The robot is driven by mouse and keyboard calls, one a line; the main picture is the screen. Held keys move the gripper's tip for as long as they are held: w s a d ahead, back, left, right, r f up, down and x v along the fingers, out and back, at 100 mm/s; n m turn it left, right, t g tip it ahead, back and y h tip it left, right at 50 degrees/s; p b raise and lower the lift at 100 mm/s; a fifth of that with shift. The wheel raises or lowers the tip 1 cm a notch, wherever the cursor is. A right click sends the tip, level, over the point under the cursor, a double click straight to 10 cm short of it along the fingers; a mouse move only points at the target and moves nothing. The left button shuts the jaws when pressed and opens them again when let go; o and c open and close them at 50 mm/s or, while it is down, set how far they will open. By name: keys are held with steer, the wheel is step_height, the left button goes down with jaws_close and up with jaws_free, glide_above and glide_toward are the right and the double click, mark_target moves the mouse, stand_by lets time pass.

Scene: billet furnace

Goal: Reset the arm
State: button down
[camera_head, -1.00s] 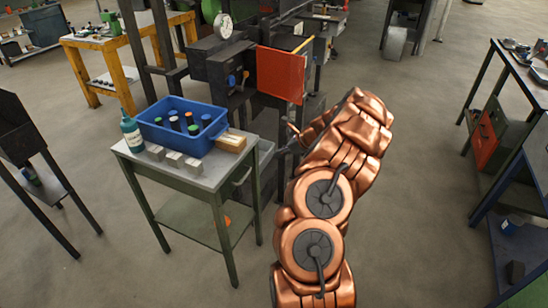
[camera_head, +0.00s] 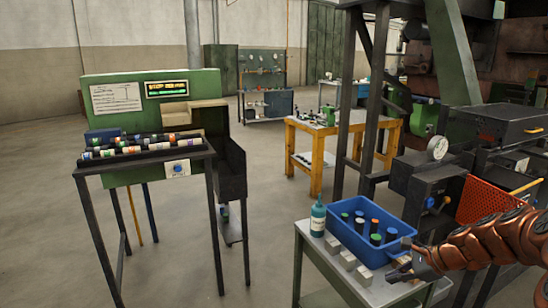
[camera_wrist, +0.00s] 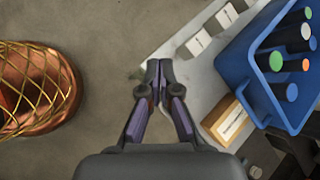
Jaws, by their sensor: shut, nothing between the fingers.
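My gripper (camera_head: 400,268) is shut and empty at the lower right of the head view, at the end of my copper-coloured arm. In the wrist view my gripper's dark fingertips (camera_wrist: 159,68) meet, with nothing between them. The fingers appear over the edge of a grey table (camera_wrist: 182,76), seen from above. The arm reaches in from the right edge of the head view, and the rest of it is out of view.
A blue bin (camera_head: 350,239) of capped cylinders, a teal bottle (camera_head: 318,217) and grey blocks (camera_head: 347,261) are close to the gripper. A tan block (camera_wrist: 226,120) lies beside the bin. A green station (camera_head: 150,100) stands left. Floor between is clear.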

steer(key=s+a+r+n+g+h+p, duration=0.1)
steer(key=s+a+r+n+g, duration=0.1)
steer(key=s+a+r+n, duration=0.4)
steer(key=s+a+r+n+g+p, duration=0.1)
steer(key=s+a+n+g, duration=0.3)
steer(key=s+a, duration=0.6)
steer(key=s+n+g+h+p, duration=0.1)
steer(key=s+n+h, duration=0.4)
steer(key=s, duration=1.6)
steer(key=r+n, duration=0.1)
steer(key=n, duration=0.4)
steer(key=shift+a+n+h, duration=0.3)
steer(key=shift+a, duration=0.05)
